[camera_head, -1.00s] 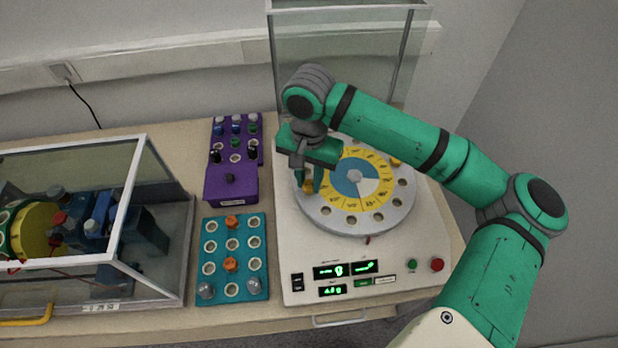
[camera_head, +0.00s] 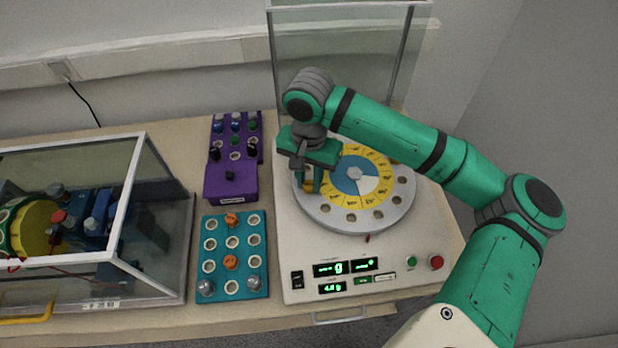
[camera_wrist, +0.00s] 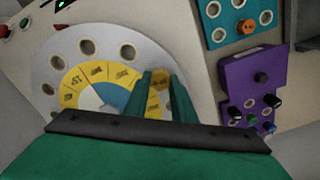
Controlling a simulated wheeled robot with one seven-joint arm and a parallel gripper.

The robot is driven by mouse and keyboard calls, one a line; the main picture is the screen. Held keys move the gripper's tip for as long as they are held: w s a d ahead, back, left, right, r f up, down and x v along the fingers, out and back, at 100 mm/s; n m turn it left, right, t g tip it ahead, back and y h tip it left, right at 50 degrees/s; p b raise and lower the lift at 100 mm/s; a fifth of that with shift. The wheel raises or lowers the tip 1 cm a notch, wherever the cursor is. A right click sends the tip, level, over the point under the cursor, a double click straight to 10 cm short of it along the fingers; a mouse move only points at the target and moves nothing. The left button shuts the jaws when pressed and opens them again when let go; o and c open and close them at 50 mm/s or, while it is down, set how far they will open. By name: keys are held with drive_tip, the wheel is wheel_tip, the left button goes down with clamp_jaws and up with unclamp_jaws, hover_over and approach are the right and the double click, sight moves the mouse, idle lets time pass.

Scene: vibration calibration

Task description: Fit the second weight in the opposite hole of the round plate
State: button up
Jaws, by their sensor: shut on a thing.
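The round plate (camera_head: 330,219) is a grey disc with a ring of holes and a yellow, blue and white centre, on top of a white machine. My gripper (camera_head: 311,188) points down at the plate's left edge. It is shut on a small amber weight (camera_head: 308,186), held at the plate's rim holes. In the wrist view the amber weight (camera_wrist: 155,103) shows between my two green fingers (camera_wrist: 160,85), over the plate's rim (camera_wrist: 107,45). Its lower end is hidden, so I cannot tell how deep it sits.
A teal rack (camera_head: 221,257) with orange and grey pieces stands left of the machine. Behind it is a purple rack (camera_head: 222,188) with several small knobbed pieces. A clear upright cover (camera_head: 345,60) stands behind the plate. A clear-walled case (camera_head: 150,240) is at left.

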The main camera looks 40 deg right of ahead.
drive_tip(key=shift+f, duration=0.2)
drive_tip(key=o, duration=1.1)
drive_tip(key=shift+w, duration=0.1)
drive_tip(key=r, duration=1)
drive_tip(key=shift+s+r, duration=0.2)
drive_tip(key=shift+r, duration=0.2)
drive_tip(key=shift+d, duration=0.1)
